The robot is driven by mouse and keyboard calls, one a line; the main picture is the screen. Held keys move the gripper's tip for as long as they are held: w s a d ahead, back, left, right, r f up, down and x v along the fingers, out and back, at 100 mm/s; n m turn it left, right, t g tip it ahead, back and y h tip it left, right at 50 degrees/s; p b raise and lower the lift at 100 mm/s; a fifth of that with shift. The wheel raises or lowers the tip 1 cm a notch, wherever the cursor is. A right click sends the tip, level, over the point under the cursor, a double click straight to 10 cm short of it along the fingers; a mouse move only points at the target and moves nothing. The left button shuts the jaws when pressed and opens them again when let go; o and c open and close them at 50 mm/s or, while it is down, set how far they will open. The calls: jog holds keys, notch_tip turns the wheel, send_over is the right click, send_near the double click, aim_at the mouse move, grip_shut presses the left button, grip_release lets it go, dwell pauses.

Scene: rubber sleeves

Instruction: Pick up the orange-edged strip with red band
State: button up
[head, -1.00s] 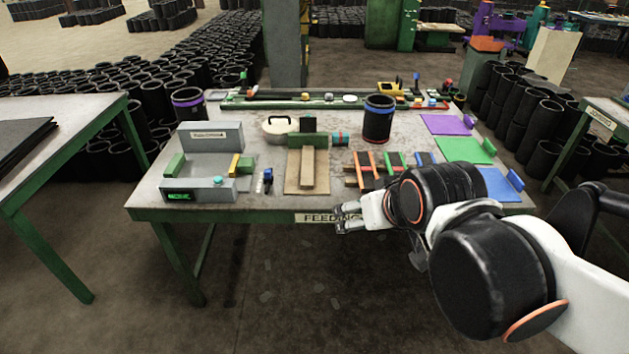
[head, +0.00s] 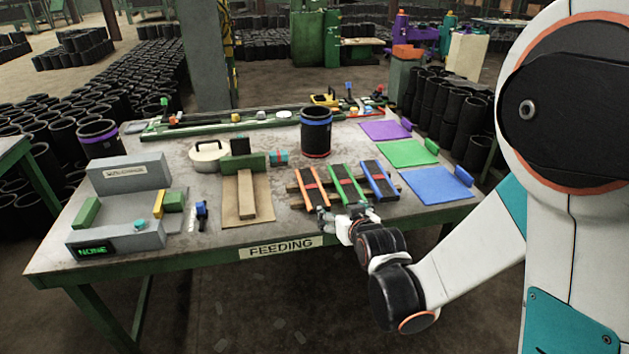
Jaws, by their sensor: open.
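My gripper (head: 347,214) is open at the near ends of the strips, by the table's front edge. Its left finger is close to the near end of the orange-edged strip. I cannot tell whether it touches. Nothing shows between the fingers.
Purple (head: 383,131), green (head: 405,153) and blue (head: 432,186) mats lie to the right. A board with a wooden block (head: 246,195) and a grey fixture (head: 128,175) are left.

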jog(key=shift+y, duration=0.3)
jog(key=shift+s+a+f+b+x, duration=0.25)
jog(key=shift+f+b+x, duration=0.15)
jog(key=shift+x, duration=2.45)
jog(key=shift+s+a+f+b+x, duration=0.2)
jog(key=shift+s+f+b+x, duration=0.15)
jog(key=shift+x, duration=2.45)
jog(key=shift+s+a+f+b+x, duration=0.25)
jog(key=shift+f+x, duration=0.2)
jog(key=shift+x, duration=2.4)
jog(key=c, duration=1.2)
